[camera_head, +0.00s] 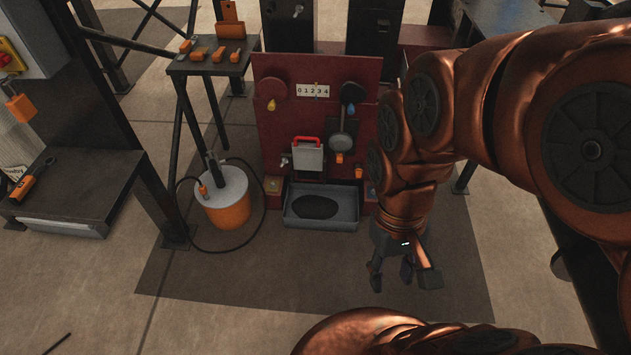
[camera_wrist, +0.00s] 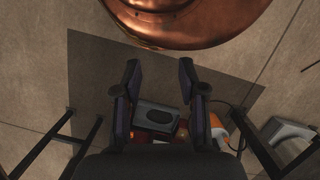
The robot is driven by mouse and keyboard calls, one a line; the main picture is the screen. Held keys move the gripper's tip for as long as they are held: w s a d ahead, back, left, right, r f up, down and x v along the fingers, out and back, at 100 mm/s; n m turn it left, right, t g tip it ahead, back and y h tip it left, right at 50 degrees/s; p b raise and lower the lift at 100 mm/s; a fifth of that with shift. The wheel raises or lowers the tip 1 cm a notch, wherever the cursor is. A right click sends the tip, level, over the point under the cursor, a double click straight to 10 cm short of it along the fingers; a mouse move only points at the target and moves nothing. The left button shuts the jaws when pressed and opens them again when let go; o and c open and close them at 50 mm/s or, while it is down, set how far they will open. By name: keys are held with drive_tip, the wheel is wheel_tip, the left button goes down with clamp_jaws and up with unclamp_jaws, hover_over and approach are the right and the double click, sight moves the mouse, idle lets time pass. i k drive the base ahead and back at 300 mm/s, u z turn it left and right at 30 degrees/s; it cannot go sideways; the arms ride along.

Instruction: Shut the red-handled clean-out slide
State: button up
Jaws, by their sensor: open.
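The clean-out slide (camera_head: 308,157) is a pale plate with a red handle (camera_head: 303,139) along its top edge, on the lower front of the dark red press panel (camera_head: 275,120). I cannot tell how far the slide stands open. A grey tray (camera_head: 291,219) with a dark patch inside sits on the floor below it; it also shows in the wrist view (camera_wrist: 141,123). My gripper (camera_head: 392,283) is open and empty, pointing down over the floor, in front and to the right of the panel. Its two fingers (camera_wrist: 160,75) show spread apart in the wrist view.
An orange and white bucket (camera_head: 228,208) with a dark hose stands left of the press. A small table (camera_head: 185,67) with orange parts is behind it, and a dark bench (camera_head: 80,190) is at left. The floor in front of the tray is clear.

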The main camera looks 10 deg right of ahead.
sight(306, 156)
drive_tip(key=z, duration=0.5)
drive_tip(key=k, duration=0.65)
drive_tip(key=z, duration=0.35)
drive_tip(key=i, duration=0.8)
drive_tip(key=u, duration=1.2)
drive_tip(key=i, duration=0.5)
drive_tip(key=u, duration=0.4)
